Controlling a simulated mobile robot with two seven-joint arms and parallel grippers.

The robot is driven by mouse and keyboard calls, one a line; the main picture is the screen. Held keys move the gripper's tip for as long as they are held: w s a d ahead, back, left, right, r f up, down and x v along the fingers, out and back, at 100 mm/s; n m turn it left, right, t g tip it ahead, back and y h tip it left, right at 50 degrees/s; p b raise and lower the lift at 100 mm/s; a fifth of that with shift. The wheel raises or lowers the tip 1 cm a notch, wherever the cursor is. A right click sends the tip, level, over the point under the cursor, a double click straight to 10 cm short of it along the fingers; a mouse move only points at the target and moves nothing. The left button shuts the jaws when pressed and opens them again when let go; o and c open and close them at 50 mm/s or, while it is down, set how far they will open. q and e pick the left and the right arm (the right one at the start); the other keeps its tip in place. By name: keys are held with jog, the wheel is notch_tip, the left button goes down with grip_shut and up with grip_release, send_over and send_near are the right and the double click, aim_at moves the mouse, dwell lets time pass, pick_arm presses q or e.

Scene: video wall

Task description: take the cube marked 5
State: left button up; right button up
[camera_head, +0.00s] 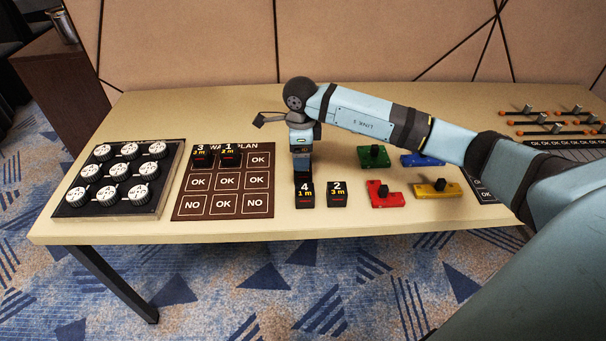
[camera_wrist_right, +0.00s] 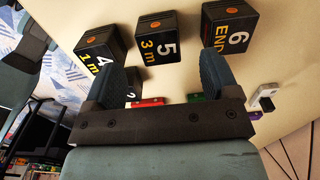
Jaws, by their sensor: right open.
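My right gripper (camera_head: 301,162) points down over the table behind the cube marked 4 (camera_head: 304,195). In the wrist view the open gripper (camera_wrist_right: 161,77) has its two fingers apart with nothing held. The cube marked 5 shows beyond the gap between the fingertips. My left gripper is not in view.
The cube marked 6 (camera_wrist_right: 228,28) stands beside cube 5. The cube marked 2 (camera_head: 337,195) is right of cube 4. Cubes marked 3 (camera_head: 203,158) and 1 (camera_head: 231,158) sit on the brown plan board (camera_head: 225,215). Coloured blocks (camera_head: 386,195) lie to the right.

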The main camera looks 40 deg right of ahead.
aim_at(303, 173)
jog(key=f, duration=0.5)
jog(key=shift+s+d+f+b, duration=0.2)
jog(key=shift+f+b, duration=0.2)
jog(key=c, duration=1)
